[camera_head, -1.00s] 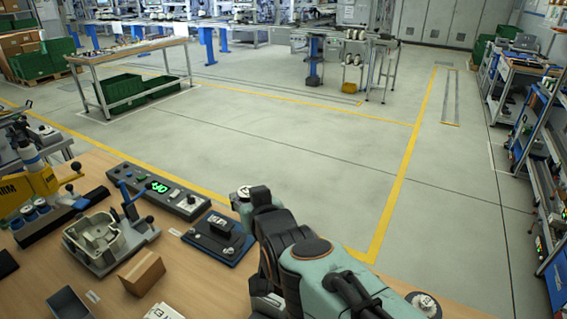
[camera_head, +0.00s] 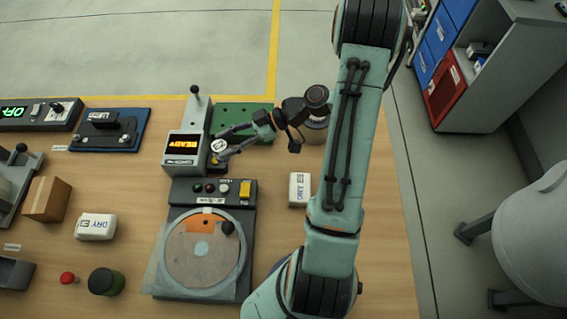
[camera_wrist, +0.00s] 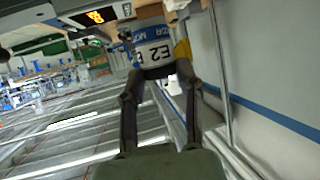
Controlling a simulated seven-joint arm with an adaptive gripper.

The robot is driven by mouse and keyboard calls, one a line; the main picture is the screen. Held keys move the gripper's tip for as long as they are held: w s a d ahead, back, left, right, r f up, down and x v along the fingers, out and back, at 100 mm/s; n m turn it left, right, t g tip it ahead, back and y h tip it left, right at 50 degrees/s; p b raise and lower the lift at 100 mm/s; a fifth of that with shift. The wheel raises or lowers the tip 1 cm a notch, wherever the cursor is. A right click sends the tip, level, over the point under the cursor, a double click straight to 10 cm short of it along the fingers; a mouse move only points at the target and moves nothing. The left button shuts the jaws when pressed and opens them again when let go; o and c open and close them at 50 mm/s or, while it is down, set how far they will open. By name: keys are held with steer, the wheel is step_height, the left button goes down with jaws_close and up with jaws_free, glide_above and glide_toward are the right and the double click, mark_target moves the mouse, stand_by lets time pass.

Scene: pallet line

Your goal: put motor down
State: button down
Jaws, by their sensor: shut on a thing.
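The motor (camera_wrist: 153,52) is a short cylinder with a white and blue label, and the lettering appears upside down in the wrist view. My gripper (camera_head: 218,146) is shut on it, with one finger on each side. In the head view the motor's pale end (camera_head: 218,146) shows small between the fingertips, just right of a grey station (camera_head: 199,112) with a lit READY display (camera_head: 183,143). I cannot tell whether the motor touches the station or what is under it.
A green board (camera_head: 255,110) lies behind the fingers. A round-disc unit (camera_head: 203,290) with buttons stands in front of the station. White DRY boxes lie right (camera_head: 299,188) and left (camera_head: 96,227). A blue-black plate (camera_head: 110,140) is left. Bare wood lies right of the disc unit.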

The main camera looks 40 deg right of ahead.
steer(key=s+d+f+m+t+h, duration=0.2)
steer(key=s+d+m+t+h, duration=0.55)
steer(key=s+d, duration=0.55)
steer(key=s+d+f+m+g+h, duration=0.1)
steer(key=s+d+f+m+h, duration=0.15)
steer(key=s+m+h, duration=0.35)
steer(key=s+d+f+m+g+h, duration=0.1)
steer(key=s+d+m+h, duration=0.2)
steer(key=s, duration=0.4)
steer(key=f, duration=0.8)
steer(key=shift+s, duration=0.25)
steer(key=c, duration=0.7)
jaws_free()
steer(key=shift+c, duration=0.2)
